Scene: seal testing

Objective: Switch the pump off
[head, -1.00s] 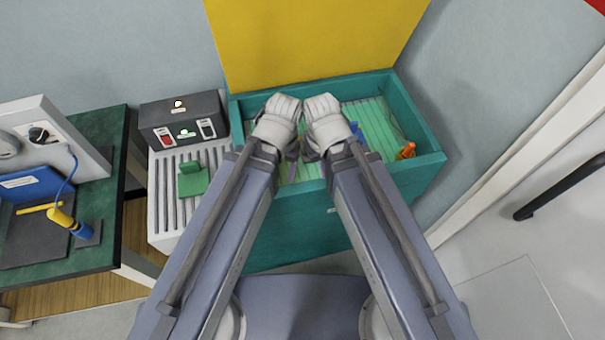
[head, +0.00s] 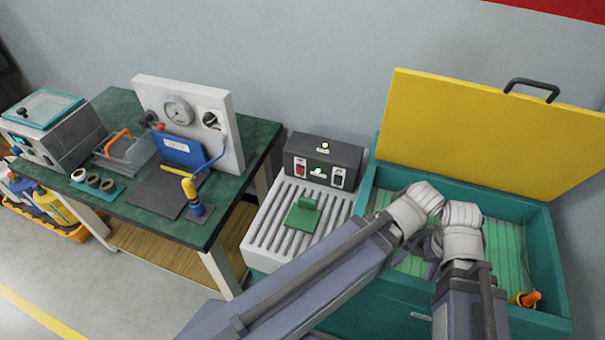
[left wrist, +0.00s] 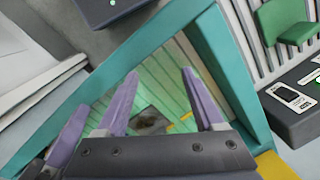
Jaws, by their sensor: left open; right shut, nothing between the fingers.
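A dark switch box (head: 322,152) stands at the back of a ribbed grey drainer, left of the teal tank. Its front has a red switch (head: 300,168) and a dark switch (head: 338,178) on white plates. A green light (head: 318,172) and a pale light (head: 325,146) glow; the labels are too small to read. The box partly shows in the left wrist view (left wrist: 300,115). My left gripper (left wrist: 160,92) is open over the tank. My right gripper (head: 461,232) is shut and empty beside it, its fingertips mostly hidden. Both are right of the box.
The teal tank (head: 556,262) has its yellow lid (head: 480,130) raised; an orange-topped item (head: 530,299) is inside. A green block (head: 303,215) lies on the drainer (head: 277,218). Left stands a green bench (head: 120,215) with a gauge panel (head: 186,112).

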